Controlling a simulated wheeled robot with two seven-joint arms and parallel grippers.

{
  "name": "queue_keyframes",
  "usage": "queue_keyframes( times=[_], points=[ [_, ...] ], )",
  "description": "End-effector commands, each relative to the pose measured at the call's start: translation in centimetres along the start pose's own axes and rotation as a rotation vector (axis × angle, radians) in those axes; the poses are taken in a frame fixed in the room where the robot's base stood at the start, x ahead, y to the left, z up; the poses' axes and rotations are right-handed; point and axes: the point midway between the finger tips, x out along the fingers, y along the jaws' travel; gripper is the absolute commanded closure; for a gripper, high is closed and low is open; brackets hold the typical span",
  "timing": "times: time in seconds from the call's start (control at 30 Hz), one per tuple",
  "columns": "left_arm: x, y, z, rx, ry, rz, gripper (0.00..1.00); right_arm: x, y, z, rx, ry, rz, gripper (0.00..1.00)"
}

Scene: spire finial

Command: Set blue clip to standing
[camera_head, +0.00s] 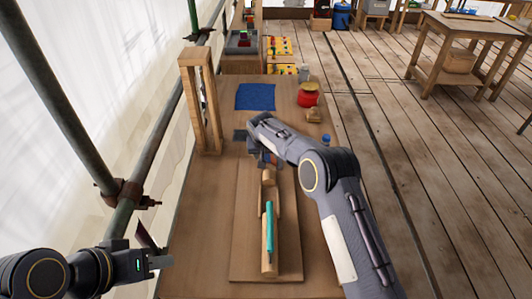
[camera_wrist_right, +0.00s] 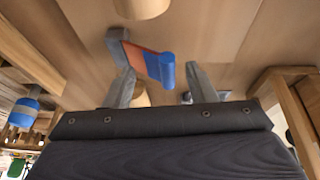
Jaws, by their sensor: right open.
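A small part with a blue rounded end and an orange face (camera_wrist_right: 152,62), which looks like the blue clip, lies between the fingers of my right gripper (camera_wrist_right: 160,72) in the right wrist view. The fingers are open, with a gap on the right side. In the head view my right gripper (camera_head: 262,158) reaches down over the far end of the wooden board (camera_head: 245,220) and mostly hides the part. I cannot tell whether a finger touches it. My left gripper (camera_head: 155,263) is at the lower left, apart from the board, its jaw opening unclear.
A turned wooden piece (camera_head: 268,255) with a teal stick (camera_head: 269,225) lies on the board. A wooden frame (camera_head: 200,100) stands at the bench's left edge. A blue cloth (camera_head: 255,97), a red pot (camera_head: 308,96) and a small blue-topped item (camera_head: 326,140) are farther back.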

Motion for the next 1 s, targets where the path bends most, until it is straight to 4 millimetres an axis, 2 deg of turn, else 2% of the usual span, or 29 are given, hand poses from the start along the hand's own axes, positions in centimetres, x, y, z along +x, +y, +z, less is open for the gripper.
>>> queue_keyframes(
  times=[0.2,0.57,1.0],
  points=[
    [0.01,0.00,0.00,0.000,0.000,0.000,0.64,0.05,0.01,-0.01,0.001,0.000,-0.001,0.49],
    [0.01,-0.01,0.00,0.000,0.000,0.000,0.64,0.07,-0.02,0.04,0.001,-0.001,-0.001,0.95],
    [0.55,-0.25,0.27,0.000,0.000,0.000,0.64,0.40,0.10,0.35,0.014,-0.008,-0.027,0.96]
  ],
)
